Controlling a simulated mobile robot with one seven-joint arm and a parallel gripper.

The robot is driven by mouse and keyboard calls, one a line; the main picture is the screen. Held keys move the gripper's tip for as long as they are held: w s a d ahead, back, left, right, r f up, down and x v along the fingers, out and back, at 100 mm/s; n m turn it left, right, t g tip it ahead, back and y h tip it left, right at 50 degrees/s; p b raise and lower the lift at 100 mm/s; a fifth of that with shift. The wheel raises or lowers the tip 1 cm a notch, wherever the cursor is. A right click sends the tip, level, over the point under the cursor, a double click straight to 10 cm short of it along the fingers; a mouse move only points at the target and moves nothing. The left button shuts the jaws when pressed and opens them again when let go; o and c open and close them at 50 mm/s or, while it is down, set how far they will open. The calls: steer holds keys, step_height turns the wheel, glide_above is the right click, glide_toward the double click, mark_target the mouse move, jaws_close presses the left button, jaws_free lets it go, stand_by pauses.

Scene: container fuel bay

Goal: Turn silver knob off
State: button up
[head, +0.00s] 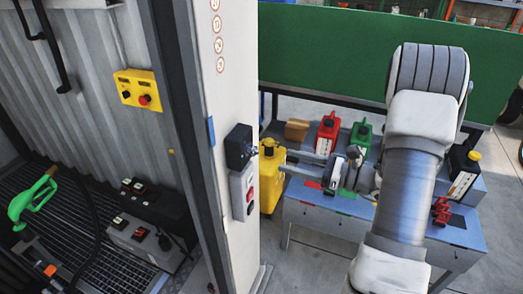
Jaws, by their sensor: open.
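A yellow control box (138,89) is fixed to the corrugated container wall at the upper left. My gripper (281,162) is right of the pillar, pointing left, well apart from the yellow box. Its two fingers are apart with nothing seen between them. The fingertips are close to a yellow container (269,180) in the picture; whether they touch it I cannot tell.
A white pillar (225,110) with a black box (238,147) and a grey switch box (242,190) stands between my gripper and the yellow box. A bench (440,228) holds red and green cans.

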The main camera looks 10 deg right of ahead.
mark_target(256, 152)
steer(key=p+x, duration=0.1)
steer(key=x, duration=0.8)
steer(key=shift+s, duration=0.1)
jaws_close()
